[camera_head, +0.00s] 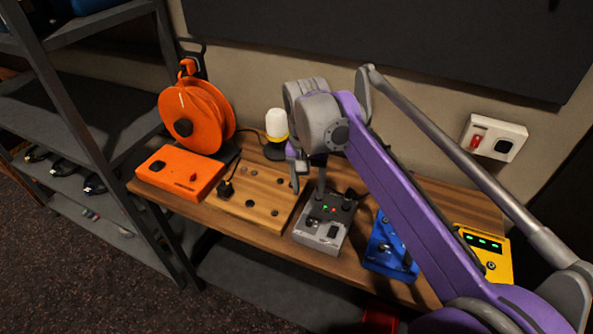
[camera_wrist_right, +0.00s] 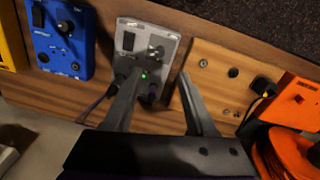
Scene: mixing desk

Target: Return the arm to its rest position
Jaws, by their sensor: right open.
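My right arm (camera_head: 400,200), purple and grey, comes in from the lower right of the head view and reaches over the desk. My right gripper (camera_head: 308,185) points down near the grey box (camera_head: 322,225) and the wooden board (camera_head: 262,200). In the right wrist view the gripper (camera_wrist_right: 160,76) has its two dark fingers apart with nothing held between them. One finger overlaps the grey box (camera_wrist_right: 128,40) there, and the other overlaps the edge of the wooden board (camera_wrist_right: 215,85). I cannot tell how high the fingertips are above the desk. My left gripper is not in view.
A blue box (camera_head: 385,250) and a yellow box (camera_head: 490,262) stand on the wooden desk (camera_head: 270,243), partly behind my arm. An orange box (camera_head: 180,172), an orange cable reel (camera_head: 197,112) and a white-topped lamp (camera_head: 276,124) are further left. A metal shelf (camera_head: 85,110) stands at left.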

